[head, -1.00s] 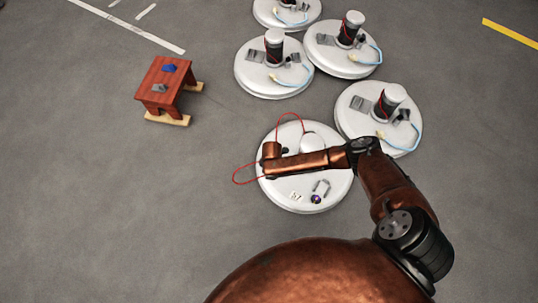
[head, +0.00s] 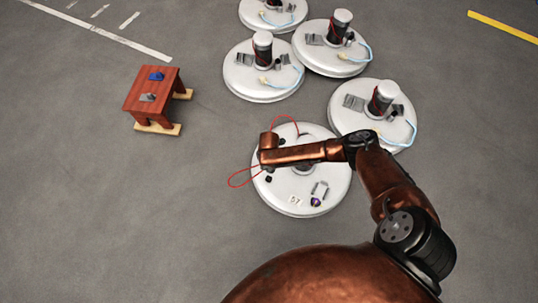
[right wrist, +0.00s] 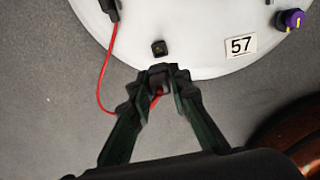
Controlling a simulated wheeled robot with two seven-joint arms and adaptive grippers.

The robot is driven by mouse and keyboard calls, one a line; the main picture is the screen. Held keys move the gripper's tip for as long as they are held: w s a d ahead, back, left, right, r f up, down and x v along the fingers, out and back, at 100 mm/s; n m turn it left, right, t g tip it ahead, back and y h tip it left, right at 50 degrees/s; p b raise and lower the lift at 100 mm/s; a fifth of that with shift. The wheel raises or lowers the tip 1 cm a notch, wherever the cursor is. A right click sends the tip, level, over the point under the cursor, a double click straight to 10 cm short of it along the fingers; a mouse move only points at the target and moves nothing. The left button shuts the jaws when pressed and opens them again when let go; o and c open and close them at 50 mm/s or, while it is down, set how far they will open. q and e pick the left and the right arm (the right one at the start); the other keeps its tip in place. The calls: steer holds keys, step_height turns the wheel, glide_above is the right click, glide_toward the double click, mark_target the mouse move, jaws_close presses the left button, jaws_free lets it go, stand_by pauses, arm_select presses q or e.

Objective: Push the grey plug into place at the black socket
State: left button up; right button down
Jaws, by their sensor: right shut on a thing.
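The grey plug (right wrist: 158,77) is a small dark block on a red cable, seen in the right wrist view. My right gripper (right wrist: 161,82) is shut on it, at the near rim of the white tank. The black socket (right wrist: 159,48) is a small dark square on the tank lid, just beyond the plug; a gap shows between them in the picture. In the head view the socket (head: 268,179) is a dark speck at the tank's left edge. There the right gripper is hidden under my arm. My left gripper is not in view.
The white tank (head: 330,195) carries a 57 label (right wrist: 241,45), a purple knob (right wrist: 291,18) and a metal handle (head: 320,188). The red cable (right wrist: 103,80) loops past the rim. Similar tanks (head: 262,88) stand behind. A red stool (head: 152,88) stands left on open floor.

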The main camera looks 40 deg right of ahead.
arm_select(q)
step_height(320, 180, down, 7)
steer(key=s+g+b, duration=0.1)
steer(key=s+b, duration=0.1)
steer(key=b, duration=0.3)
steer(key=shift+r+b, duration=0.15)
steer(key=shift+b, duration=0.25)
arm_select(e)
steer(key=shift+f, duration=5)
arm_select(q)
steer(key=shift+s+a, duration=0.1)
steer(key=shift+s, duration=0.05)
arm_select(e)
steer(key=shift+f, duration=0.2)
steer(key=shift+f+b, duration=0.65)
steer(key=shift+f, duration=0.25)
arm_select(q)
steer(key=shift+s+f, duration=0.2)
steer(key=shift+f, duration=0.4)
arm_select(e)
steer(key=c, duration=1.7)
jaws_free()
steer(key=shift+r, duration=0.1)
steer(key=o, duration=0.5)
steer(key=shift+c, duration=0.2)
steer(key=shift+r, duration=0.1)
